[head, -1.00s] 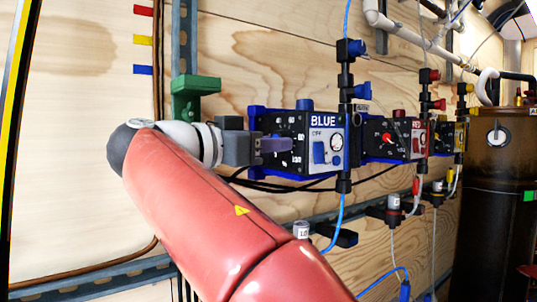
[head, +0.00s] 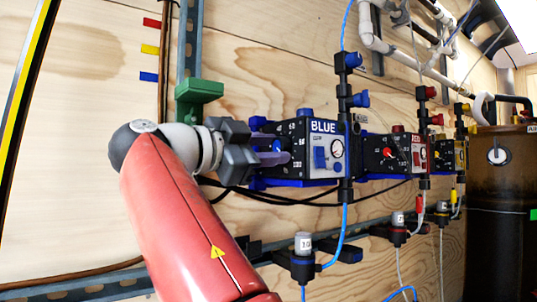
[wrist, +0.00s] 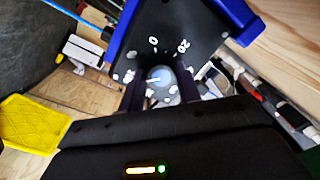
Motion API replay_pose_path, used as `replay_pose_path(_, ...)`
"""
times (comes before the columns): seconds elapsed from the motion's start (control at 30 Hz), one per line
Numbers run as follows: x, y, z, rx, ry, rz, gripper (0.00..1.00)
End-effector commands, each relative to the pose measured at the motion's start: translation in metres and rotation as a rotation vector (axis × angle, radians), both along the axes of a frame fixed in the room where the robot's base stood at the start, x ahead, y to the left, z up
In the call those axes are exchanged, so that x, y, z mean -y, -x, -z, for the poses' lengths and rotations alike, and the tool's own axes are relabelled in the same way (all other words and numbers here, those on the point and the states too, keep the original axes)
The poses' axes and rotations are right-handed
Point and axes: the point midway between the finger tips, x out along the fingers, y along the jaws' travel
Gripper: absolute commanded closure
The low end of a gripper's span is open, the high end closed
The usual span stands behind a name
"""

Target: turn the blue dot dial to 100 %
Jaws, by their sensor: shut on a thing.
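The blue-dot dial (head: 278,146) is on the left face of the black box labelled BLUE (head: 327,158), with a scale printed around it. My gripper (head: 284,150) reaches it from the left, its two purple fingers on either side of the dial. In the wrist view the round dial (wrist: 161,77) sits between the dark fingers (wrist: 160,92), which are shut on it. The 0 and 20 marks show there. A pale line on the dial shows, but its exact reading is unclear. The fingers hide part of the scale.
A green bracket (head: 199,90) stands just above my wrist. Similar boxes with a red dial (head: 388,153) and yellow parts (head: 461,155) are to the right. Blue tubing (head: 345,220) runs beside the BLUE box. A brown tank (head: 500,200) stands far right.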

Motion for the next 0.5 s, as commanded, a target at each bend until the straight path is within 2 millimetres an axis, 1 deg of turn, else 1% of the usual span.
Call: replay_pose_path(0.5,-0.0003,-0.0004,0.0001,0.029,-0.02,-0.001,0.9)
